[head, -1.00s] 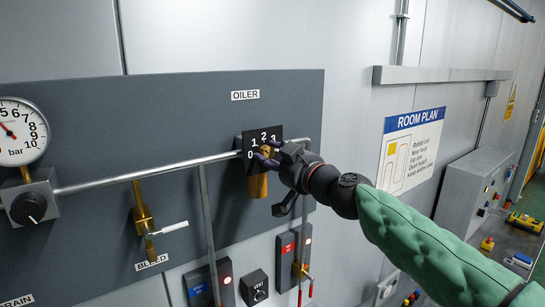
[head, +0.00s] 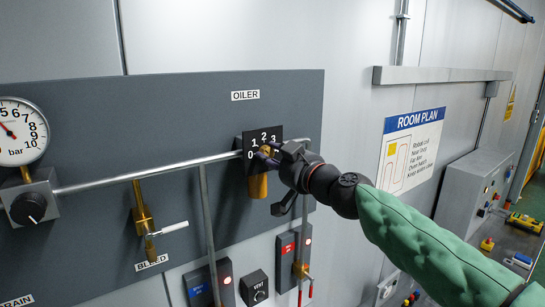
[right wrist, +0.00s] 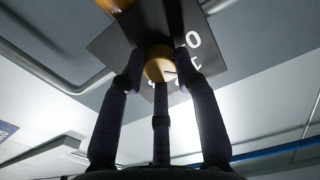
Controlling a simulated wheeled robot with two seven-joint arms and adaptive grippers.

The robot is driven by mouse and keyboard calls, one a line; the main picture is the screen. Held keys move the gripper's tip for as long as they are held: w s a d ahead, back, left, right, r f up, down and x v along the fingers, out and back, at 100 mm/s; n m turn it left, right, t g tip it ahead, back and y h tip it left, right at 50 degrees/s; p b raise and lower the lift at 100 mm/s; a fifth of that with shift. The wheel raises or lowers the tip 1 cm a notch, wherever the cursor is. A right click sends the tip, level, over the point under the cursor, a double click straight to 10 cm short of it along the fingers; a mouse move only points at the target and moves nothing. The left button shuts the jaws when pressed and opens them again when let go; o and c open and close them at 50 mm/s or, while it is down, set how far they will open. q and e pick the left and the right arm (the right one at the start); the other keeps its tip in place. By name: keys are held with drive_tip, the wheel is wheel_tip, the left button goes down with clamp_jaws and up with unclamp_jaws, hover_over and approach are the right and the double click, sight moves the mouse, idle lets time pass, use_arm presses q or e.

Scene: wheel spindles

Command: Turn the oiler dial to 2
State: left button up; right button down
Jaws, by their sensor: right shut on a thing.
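The oiler has a black scale plate (head: 252,135) with white numerals, among them 0, 1, 2 and 3, under the label OILER (head: 245,95). A brass dial knob (right wrist: 160,66) sits in front of this plate, with a brass bowl (head: 258,186) beneath it. My right gripper (head: 268,154) is shut on the dial knob; its fingers surround the knob in the right wrist view (right wrist: 160,80). The fingers cover much of the dial in the head view. A dark mark shows on the knob's face, but I cannot tell which numeral it points to. My left gripper is not in view.
A pipe (head: 150,174) runs across the panel to the oiler. A gauge (head: 20,131), a black knob (head: 29,208) and a bleed valve (head: 145,220) are at left. Red and blue switch boxes (head: 291,255) sit below. A room plan sign (head: 411,150) hangs at right.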

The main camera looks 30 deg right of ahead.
drive_tip(key=shift+w+a+f+m, duration=0.1)
drive_tip(key=shift+f+m, duration=0.2)
drive_tip(key=shift+f, duration=0.05)
drive_tip(key=shift+a+f+m+b, duration=0.1)
drive_tip(key=shift+m+b, duration=0.25)
drive_tip(key=shift+m, duration=3.45)
drive_tip(key=c, duration=0.9)
unclamp_jaws()
drive_tip(key=shift+r, duration=0.3)
drive_tip(key=shift+s+d, duration=0.2)
drive_tip(key=shift+s, duration=0.5)
drive_tip(key=s, duration=1)
drive_tip(key=shift+s+d+f, duration=0.1)
drive_tip(key=shift+s+d, duration=0.2)
